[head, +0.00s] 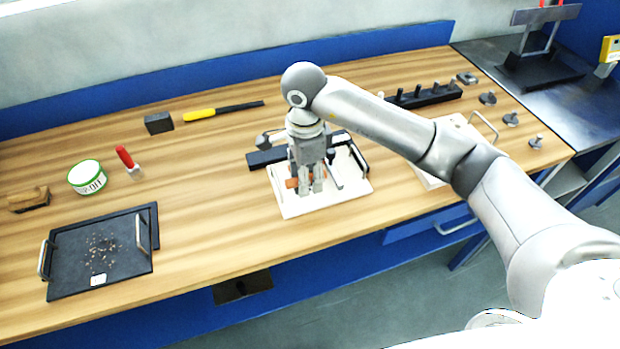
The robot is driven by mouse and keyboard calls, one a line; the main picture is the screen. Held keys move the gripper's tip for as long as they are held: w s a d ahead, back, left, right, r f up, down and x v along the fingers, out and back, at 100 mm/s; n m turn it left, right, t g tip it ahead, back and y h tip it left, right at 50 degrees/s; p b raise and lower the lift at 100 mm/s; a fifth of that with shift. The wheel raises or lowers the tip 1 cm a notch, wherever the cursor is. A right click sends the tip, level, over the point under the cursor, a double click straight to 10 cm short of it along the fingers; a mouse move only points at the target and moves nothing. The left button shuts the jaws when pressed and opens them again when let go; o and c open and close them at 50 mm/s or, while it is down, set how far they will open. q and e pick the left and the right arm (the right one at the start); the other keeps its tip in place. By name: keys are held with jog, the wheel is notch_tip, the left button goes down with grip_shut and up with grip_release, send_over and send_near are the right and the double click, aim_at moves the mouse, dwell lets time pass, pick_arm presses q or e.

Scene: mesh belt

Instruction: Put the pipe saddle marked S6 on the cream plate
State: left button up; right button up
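A cream plate (296,207) lies on the bench in the middle, under my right gripper. A second cream, flat piece (429,180) with a metal handle lies to the right, partly behind my arm. My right gripper (312,187) points down, low over the middle plate. Its fingers look close together, but whether they hold anything is unclear. A small orange-brown thing (291,183) shows beside the fingers. Several small grey metal pieces (510,118) stand in a row at the bench's right end. No S6 marking is readable. My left gripper is out of view.
A black bar (265,158) lies behind the middle plate, and a black pegged rack (440,95) stands farther back right. A dark tray (75,273), green-white tin (87,176) and yellow-handled tool (200,114) are at left. Wood between tray and plate is clear.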

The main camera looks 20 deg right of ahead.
jog(key=shift+w+d+f, duration=0.3)
jog(key=shift+f, duration=0.2)
jog(key=f, duration=0.1)
jog(key=f+p, duration=0.2)
jog(key=shift+d, duration=0.25)
jog(key=shift+w+f, duration=0.1)
jog(key=shift+f, duration=0.25)
jog(key=shift+f, duration=0.15)
jog(key=o, duration=1.2)
